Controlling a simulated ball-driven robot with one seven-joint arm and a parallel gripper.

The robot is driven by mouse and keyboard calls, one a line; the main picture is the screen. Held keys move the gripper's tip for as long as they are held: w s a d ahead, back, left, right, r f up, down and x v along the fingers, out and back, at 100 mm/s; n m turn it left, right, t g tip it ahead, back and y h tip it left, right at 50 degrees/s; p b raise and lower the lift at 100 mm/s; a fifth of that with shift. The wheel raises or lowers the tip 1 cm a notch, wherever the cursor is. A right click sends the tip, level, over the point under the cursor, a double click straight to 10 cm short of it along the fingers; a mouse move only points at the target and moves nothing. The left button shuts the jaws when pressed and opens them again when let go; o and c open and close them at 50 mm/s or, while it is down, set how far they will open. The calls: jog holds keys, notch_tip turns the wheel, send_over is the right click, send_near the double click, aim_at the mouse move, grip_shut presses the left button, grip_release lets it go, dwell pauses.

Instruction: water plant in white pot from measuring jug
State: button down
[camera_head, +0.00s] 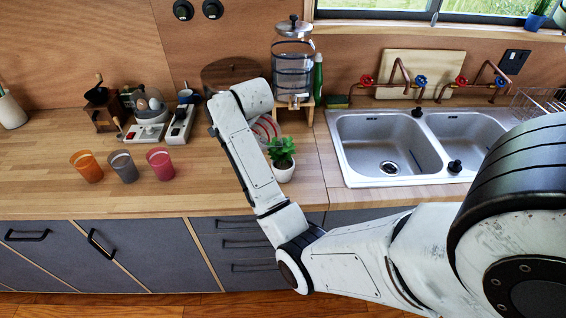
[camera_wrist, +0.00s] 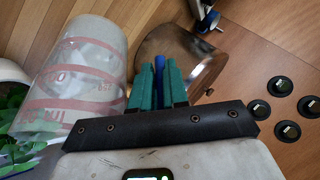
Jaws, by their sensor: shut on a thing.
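The white pot (camera_head: 282,173) with a leafy green plant (camera_head: 281,148) stands on the wooden counter. The clear measuring jug (camera_head: 268,129) with red markings shows partly behind my arm, just behind the plant. In the wrist view the jug (camera_wrist: 85,75) is large at left, beside the plant's leaves (camera_wrist: 12,120) and part of the white pot (camera_wrist: 10,72). My gripper (camera_wrist: 159,75) has green fingers closed around a narrow blue piece, apparently the jug's handle. The head view hides the fingers behind my arm. Water in the jug cannot be made out.
A glass dispenser (camera_head: 293,60) on a wooden stand is behind the jug. A double sink (camera_head: 385,150) lies to the right. Orange (camera_head: 87,167), grey (camera_head: 123,166) and pink (camera_head: 160,164) cups stand at left. The front counter between cups and plant is clear.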

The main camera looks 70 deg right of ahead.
jog(key=shift+s+r+t, duration=0.35)
jog(key=shift+r, duration=0.2)
jog(key=shift+s+r+t, duration=0.3)
jog(key=shift+r+t, duration=0.05)
jog(key=shift+r, duration=0.15)
jog(key=shift+s+r+m+t+h+b, duration=0.1)
jog(key=shift+m+t+h+b, duration=0.2)
jog(key=shift+b, duration=0.2)
jog(key=shift+s+a+r+t+b, duration=0.1)
jog(key=shift+s+r+t+b, duration=0.35)
jog(key=shift+r+b, duration=0.35)
jog(key=shift+w+p, duration=0.1)
jog(key=shift+p, duration=0.25)
jog(key=w+f+g, duration=0.1)
jog(key=w+f+g+p, duration=0.1)
jog(key=f, duration=0.1)
jog(key=w+f+g, duration=0.1)
jog(key=f, duration=0.1)
jog(key=shift+w+d+f+n+g+y+p, duration=0.15)
jog(key=shift+w+d+n+g+y+p, duration=0.15)
jog(key=shift+n+g+y+p, duration=0.1)
jog(key=w+d+f+n+g+y+b, duration=0.1)
jog(key=w+f+g+b, duration=0.5)
jog(key=f+g, duration=0.1)
jog(key=shift+w+f, duration=0.15)
